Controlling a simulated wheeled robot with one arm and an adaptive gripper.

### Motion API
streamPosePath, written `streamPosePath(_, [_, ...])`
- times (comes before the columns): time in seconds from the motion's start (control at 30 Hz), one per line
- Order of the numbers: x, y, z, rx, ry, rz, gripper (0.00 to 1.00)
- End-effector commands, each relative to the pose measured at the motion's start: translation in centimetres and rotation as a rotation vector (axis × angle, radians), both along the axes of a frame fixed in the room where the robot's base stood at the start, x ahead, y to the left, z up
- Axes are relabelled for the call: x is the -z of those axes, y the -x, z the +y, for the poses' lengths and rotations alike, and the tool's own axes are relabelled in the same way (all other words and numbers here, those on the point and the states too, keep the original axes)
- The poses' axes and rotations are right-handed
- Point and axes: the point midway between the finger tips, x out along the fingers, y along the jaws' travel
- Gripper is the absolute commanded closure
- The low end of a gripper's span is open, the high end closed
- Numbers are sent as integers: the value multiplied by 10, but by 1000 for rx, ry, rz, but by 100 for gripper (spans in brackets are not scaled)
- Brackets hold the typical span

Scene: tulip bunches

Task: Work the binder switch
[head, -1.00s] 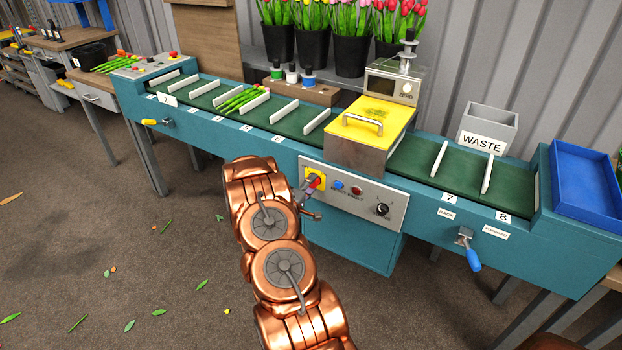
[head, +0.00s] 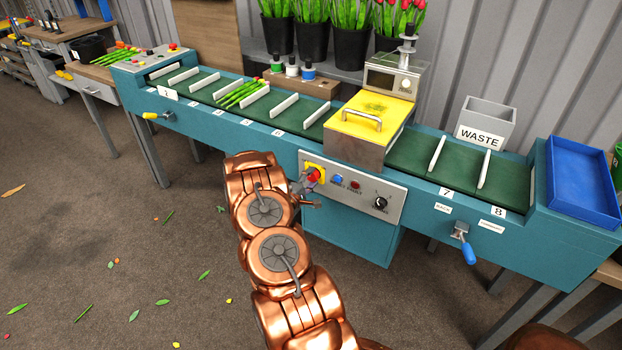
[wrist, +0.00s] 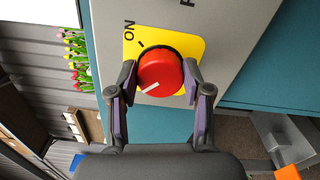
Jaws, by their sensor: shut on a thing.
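The binder switch is a red round knob (wrist: 160,72) on a yellow plate (wrist: 187,47) marked ON. A white line on the knob points to the lower left in the wrist view, away from the ON mark. My gripper (wrist: 160,90) has one finger on each side of the knob and is shut on it. In the head view the red knob (head: 313,175) shows at the left end of the grey control panel (head: 395,205), with my gripper (head: 306,184) at it. The rest of the plate's lettering is hidden or out of view.
The panel also has a blue button (head: 338,180), a red button and a black dial (head: 380,203). Above is a yellow-lidded box (head: 372,115) over the green conveyor (head: 410,150). A blue-handled lever (head: 465,245) sticks out at right.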

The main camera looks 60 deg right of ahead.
Motion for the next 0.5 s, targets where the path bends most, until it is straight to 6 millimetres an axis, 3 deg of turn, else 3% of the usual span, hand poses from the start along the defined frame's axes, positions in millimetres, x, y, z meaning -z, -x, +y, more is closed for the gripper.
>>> streamPosePath(0.1, [0,-1,0,-3,0,0,86])
streamPosePath(0.13, [0,-1,0,-3,0,0,48])
streamPosePath(0.33, [0,-1,0,-1,0,0,27])
streamPosePath(0.5, [0,0,0,0,0,-1,26])
